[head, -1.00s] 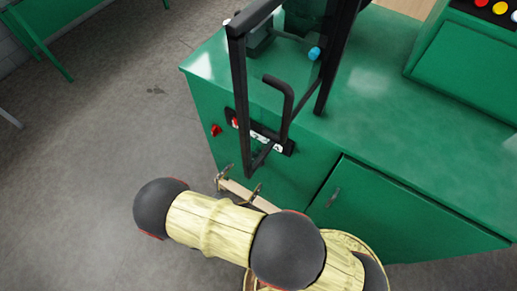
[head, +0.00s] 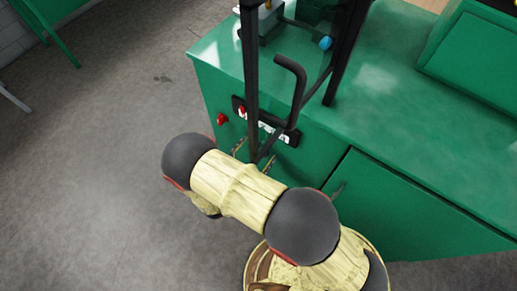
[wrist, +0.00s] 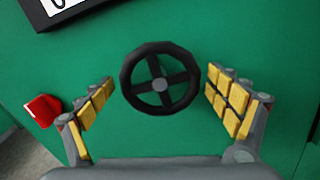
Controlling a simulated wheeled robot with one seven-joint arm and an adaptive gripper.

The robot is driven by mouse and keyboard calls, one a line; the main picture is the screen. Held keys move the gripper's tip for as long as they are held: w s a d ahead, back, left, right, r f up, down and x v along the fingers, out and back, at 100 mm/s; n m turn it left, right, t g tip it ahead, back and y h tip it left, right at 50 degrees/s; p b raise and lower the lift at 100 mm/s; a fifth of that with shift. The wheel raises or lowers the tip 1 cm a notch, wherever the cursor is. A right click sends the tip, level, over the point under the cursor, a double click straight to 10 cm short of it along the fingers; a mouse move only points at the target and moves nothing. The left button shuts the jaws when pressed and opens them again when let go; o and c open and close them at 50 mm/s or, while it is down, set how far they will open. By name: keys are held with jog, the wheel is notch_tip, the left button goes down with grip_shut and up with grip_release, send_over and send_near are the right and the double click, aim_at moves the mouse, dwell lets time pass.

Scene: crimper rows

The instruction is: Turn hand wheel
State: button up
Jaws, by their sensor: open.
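The hand wheel (wrist: 136,91) is black and round with four crossing spokes, mounted on the green cabinet front in the wrist view. My gripper (wrist: 161,84) is open, with its yellow-padded fingers on the left and right of the wheel. Gaps show between the pads and the rim on both sides, and nothing is held. How far the fingertips are from the cabinet face is hard to tell. In the head view my gripper (head: 253,158) is mostly hidden at the cabinet front, and I cannot make out the wheel there.
The green cabinet (head: 310,165) carries a black frame with a bent black handle (head: 293,95) above my gripper. A red knob (wrist: 42,110) is left of the wheel; it also shows in the head view (head: 222,119). A dark-edged label panel (head: 268,125) is above. Open floor lies left.

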jog(key=shift+c, duration=0.3)
jog(key=c, duration=1.1)
